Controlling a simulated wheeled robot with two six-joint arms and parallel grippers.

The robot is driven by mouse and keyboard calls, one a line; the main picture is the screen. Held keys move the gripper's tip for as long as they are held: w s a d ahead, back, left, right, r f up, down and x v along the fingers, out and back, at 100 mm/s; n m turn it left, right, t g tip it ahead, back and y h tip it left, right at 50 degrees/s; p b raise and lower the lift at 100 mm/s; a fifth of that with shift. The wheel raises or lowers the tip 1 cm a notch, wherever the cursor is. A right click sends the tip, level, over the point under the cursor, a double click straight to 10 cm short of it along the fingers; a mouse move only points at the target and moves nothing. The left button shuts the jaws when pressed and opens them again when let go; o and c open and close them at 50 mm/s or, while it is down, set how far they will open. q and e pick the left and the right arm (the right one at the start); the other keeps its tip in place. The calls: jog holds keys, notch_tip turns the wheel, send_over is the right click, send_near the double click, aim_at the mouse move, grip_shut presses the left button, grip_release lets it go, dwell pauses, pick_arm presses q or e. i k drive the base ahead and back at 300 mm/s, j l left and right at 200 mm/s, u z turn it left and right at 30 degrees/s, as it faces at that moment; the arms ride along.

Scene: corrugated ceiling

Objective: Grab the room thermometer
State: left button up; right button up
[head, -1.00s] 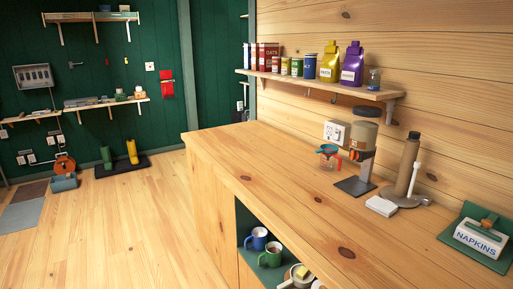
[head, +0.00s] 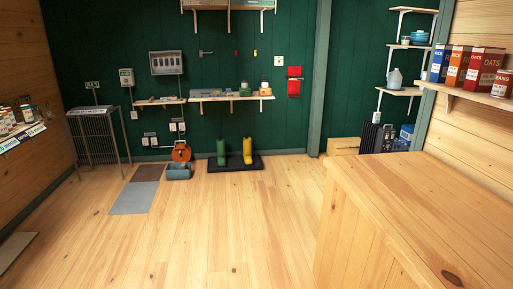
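I cannot pick out the room thermometer for certain in the head view. A small white square plate (head: 278,61) is fixed to the green back wall, too small to identify. A pale wall box (head: 126,77) hangs further left on the same wall, also unclear. Neither of my grippers is in view.
A wooden counter (head: 430,215) fills the right foreground. The plank floor ahead is open, with mats (head: 136,198) at left of centre. Boots (head: 247,150) stand on a dark tray by the back wall. A wire rack (head: 97,138) stands at the left.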

aim_at(377, 114)
jog(key=i, duration=3.45)
jog(key=i+z, duration=0.35)
jog(key=i, duration=0.2)
jog(key=i+j+z, duration=0.15)
jog(key=i+z, duration=0.25)
jog(key=i, duration=0.15)
jog(key=i+j+z, duration=0.35)
jog(key=i, duration=0.15)
jog(key=i+l+z, duration=0.3)
jog(key=i+z, duration=0.2)
jog(key=i+l+z, duration=0.1)
jog(key=i+z, duration=0.35)
jog(key=i+j+z, duration=0.15)
jog(key=i+z, duration=0.45)
jog(key=i, duration=1.75)
jog(key=i+l+u, duration=0.1)
jog(key=i+u, duration=0.3)
jog(key=i+l+u, duration=0.2)
jog(key=i+u, duration=0.2)
jog(key=i+l+u, duration=0.25)
jog(key=u, duration=0.2)
jog(key=i+l+u, duration=0.25)
jog(key=l+u, duration=0.15)
jog(key=l, duration=0.05)
